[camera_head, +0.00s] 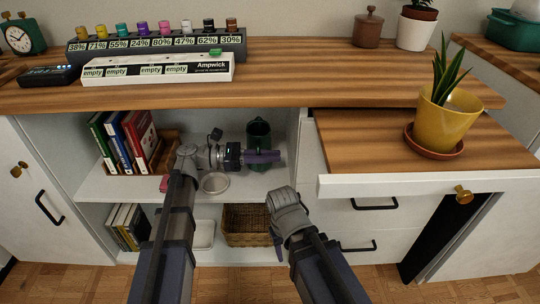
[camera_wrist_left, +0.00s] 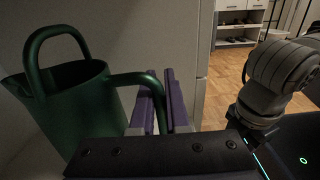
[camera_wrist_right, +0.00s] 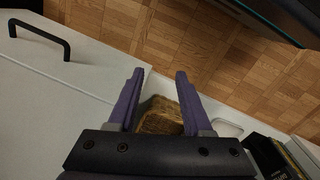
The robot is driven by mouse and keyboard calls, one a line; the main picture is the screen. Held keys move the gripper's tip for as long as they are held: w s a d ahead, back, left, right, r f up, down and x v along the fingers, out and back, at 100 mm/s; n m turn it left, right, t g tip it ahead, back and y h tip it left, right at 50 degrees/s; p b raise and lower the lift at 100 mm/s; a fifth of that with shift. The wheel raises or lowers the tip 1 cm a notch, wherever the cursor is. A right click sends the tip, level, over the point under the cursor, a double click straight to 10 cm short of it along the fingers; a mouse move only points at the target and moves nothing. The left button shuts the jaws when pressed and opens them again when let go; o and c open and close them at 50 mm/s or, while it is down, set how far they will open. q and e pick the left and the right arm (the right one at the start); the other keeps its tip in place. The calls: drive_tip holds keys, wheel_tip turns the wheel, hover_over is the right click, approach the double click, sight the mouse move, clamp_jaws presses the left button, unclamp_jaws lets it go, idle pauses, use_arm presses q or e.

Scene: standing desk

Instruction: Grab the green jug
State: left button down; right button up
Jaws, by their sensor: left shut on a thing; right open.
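The green jug (camera_head: 258,130) stands on the upper shelf of the open cabinet, at its right end. In the left wrist view the jug (camera_wrist_left: 78,100) fills the left side, with a hoop on top and a side handle reaching right. My left gripper (camera_head: 266,157) is at the jug, its purple fingers (camera_wrist_left: 163,100) shut on the side handle. The fingers partly hide the jug in the head view. My right gripper (camera_wrist_right: 160,74) is open and empty, in front of the cabinet's lower part, with a wicker basket (camera_wrist_right: 160,117) showing between its fingers.
A plate (camera_head: 215,183) and several books (camera_head: 122,142) share the upper shelf. The basket (camera_head: 245,218) and more books stand below. The cabinet's side wall is close right of the jug. A wooden counter (camera_head: 290,85) overhangs; a pulled-out top with a yellow potted plant (camera_head: 447,120) is right.

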use_arm(q)
wheel_tip(320, 180, up, 6)
drive_tip(key=p, duration=0.5)
drive_tip(key=s+a, duration=1.2)
drive_tip(key=a, duration=0.3)
drive_tip(key=shift+f, duration=0.15)
drive_tip(key=shift+s, duration=0.2)
drive_tip(key=shift+a, duration=0.1)
